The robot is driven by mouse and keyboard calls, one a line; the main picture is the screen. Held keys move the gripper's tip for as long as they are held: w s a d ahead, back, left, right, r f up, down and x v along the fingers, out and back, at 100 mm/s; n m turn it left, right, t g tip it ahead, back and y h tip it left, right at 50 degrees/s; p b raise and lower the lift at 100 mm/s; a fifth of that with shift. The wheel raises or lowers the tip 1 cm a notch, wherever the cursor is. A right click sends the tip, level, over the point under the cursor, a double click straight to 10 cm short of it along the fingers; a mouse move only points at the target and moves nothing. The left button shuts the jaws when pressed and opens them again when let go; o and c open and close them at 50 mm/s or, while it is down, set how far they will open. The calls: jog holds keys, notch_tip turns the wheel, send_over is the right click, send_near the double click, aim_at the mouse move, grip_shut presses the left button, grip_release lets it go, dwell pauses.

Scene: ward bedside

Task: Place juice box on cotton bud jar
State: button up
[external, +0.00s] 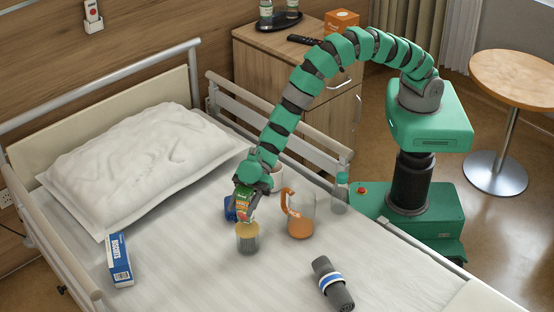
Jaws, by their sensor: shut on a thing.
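My gripper (244,195) points down over the bed and is shut on the juice box (244,208), a small green, yellow and red carton. The carton's upper part is hidden by the gripper. The cotton bud jar (248,241), a short clear jar with a yellowish top, stands on the bed directly below the carton in the picture. The carton's bottom overlaps the jar's top edge; I cannot tell whether they touch.
A blue object (230,209) lies close behind the carton. A jug with an orange handle (301,222), a white mug (277,178) and a clear bottle (340,195) stand to the right. A biscuit box (120,262) and a dark banded cylinder (333,285) lie nearer the front.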

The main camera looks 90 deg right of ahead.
aim_at(242, 213)
notch_tip(242, 213, down, 4)
jog(key=shift+r+b, duration=0.25)
jog(key=shift+b, duration=0.25)
jog(key=shift+r, duration=0.1)
jog(key=o, duration=1.1)
jog(key=shift+d+r, duration=0.15)
jog(key=shift+d, duration=0.15)
jog(key=shift+s+p+v, duration=0.2)
jog(key=shift+p+v, duration=0.85)
jog(key=shift+v, duration=4.6)
